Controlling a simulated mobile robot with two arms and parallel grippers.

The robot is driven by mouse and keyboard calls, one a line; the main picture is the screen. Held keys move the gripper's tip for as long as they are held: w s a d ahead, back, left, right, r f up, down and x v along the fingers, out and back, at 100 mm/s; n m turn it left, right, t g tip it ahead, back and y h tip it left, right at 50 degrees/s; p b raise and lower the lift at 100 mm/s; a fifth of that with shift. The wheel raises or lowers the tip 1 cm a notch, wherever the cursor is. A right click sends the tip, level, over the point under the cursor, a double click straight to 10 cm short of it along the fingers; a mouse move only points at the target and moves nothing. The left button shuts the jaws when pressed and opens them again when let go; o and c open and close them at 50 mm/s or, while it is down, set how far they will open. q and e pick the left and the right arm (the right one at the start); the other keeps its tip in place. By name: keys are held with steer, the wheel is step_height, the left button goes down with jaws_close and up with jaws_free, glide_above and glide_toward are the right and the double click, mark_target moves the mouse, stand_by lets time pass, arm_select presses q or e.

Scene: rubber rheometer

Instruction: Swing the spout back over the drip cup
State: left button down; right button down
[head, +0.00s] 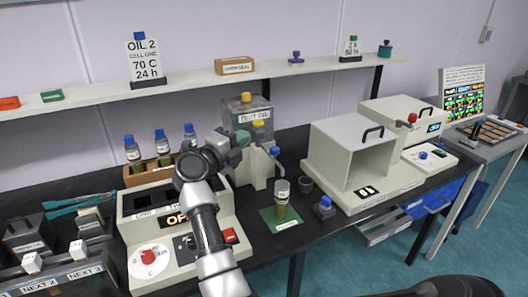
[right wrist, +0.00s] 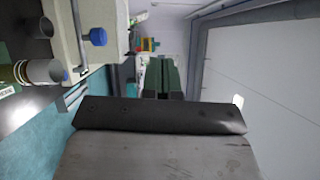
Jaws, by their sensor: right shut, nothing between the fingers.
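The clear oil tank (head: 240,112) stands on a beige stand behind the bench's middle. Its thin grey spout (head: 279,165), with a blue knob (head: 275,151) on top, points down above a glass jar (head: 281,205) on a green mat. The dark drip cup (head: 306,184) sits on the bench right of the jar, apart from the spout tip.
A beige instrument (head: 150,218) with an orange display stands front left. An open-fronted oven box (head: 325,150) stands to the right. Blue-capped bottles (head: 163,150) stand behind my arm, below the wall shelf (head: 110,93).

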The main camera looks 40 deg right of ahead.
arm_select(q)
steer(key=shift+a, duration=0.1)
arm_select(e)
steer(key=a+g+y, duration=0.1)
steer(key=y, duration=0.1)
steer(key=a+f+m+g+y, duration=0.1)
steer(key=a+y, duration=0.1)
steer(key=w+a+f+g+y, duration=0.1)
steer(key=g+y, duration=0.1)
steer(key=shift+a+f+m+y, duration=0.2)
steer(key=shift+f+m+y, duration=0.1)
steer(key=shift+m, duration=0.1)
